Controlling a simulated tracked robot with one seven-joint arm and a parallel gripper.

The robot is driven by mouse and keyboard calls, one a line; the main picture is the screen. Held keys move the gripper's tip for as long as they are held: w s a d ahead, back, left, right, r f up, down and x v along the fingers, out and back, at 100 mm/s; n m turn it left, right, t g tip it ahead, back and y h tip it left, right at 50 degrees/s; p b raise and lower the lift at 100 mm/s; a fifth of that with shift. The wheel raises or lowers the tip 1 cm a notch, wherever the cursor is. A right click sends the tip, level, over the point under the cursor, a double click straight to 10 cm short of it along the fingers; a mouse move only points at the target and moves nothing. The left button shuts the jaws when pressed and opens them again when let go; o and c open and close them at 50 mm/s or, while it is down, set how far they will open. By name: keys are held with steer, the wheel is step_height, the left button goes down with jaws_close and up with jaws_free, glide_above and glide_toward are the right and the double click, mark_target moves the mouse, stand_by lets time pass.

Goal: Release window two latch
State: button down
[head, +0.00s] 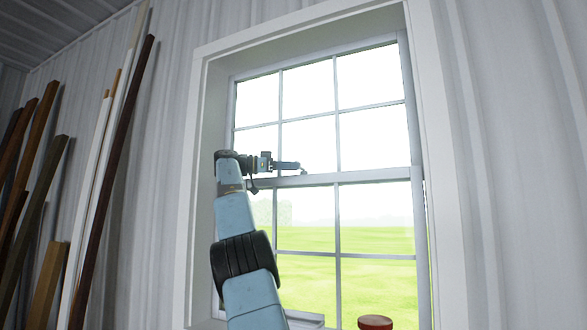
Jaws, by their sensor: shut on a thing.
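The window (338,216) is a white-framed sash window with several panes, set in a deep white surround. Its meeting rail (380,175) runs across the middle. My gripper (301,169) is at this rail, a little left of the window's centre, reached from the lower left by my blue arm. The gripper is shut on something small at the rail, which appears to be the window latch. The latch is too small and too covered by the gripper to make out its shape or its position.
Several long wooden boards (112,170) lean against the corrugated wall (180,70) at the left. A round reddish-brown object (375,322) shows at the bottom edge, in front of the window. The wall right of the window is bare.

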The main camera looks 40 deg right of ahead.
stand_by(0.4)
steer(key=c, duration=0.8)
jaws_free()
steer(key=shift+w, duration=0.1)
